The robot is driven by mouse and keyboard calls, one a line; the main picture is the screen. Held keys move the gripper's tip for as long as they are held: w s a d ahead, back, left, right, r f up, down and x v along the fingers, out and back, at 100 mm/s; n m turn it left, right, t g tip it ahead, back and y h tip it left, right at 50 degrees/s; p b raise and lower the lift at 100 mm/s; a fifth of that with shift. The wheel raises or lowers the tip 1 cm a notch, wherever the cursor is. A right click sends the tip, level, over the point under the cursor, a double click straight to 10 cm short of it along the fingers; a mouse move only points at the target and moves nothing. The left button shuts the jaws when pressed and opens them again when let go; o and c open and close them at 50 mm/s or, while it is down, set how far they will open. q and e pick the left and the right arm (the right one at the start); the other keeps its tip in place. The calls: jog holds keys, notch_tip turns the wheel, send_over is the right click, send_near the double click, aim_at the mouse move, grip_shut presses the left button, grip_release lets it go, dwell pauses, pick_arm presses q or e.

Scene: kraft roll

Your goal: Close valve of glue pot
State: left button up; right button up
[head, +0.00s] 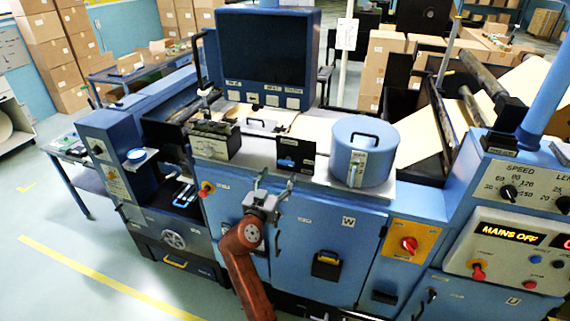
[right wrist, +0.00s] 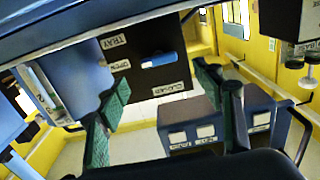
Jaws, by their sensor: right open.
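The blue glue pot (head: 375,150) stands on the machine's ledge, with a black handle on its lid and a pale gauge strip on its front. Left of it is a black valve plate (head: 308,158) with a small blue lever (head: 286,163). In the right wrist view the plate carries TRAY, OPEN and CLOSED labels; the blue lever (right wrist: 160,60) lies beside OPEN, with CLOSED off to its side. My right gripper (head: 272,179) is open and empty, in front of and below the plate, apart from the lever. My left gripper is out of view.
A dark monitor (head: 268,60) stands behind the ledge. A small black box (head: 215,141) sits left of the plate. Blue cabinet doors (head: 330,230) are below, and a control panel (head: 520,220) reading MAINS OFF is at the right. Floor is free at the lower left.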

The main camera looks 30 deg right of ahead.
aim_at(285, 164)
jog(key=p+x, duration=0.1)
jog(key=x, duration=0.5)
jog(key=shift+d+r, duration=0.1)
jog(key=shift+w+d+p, duration=0.3)
jog(key=shift+w+d, duration=0.05)
jog(key=c, duration=1.2)
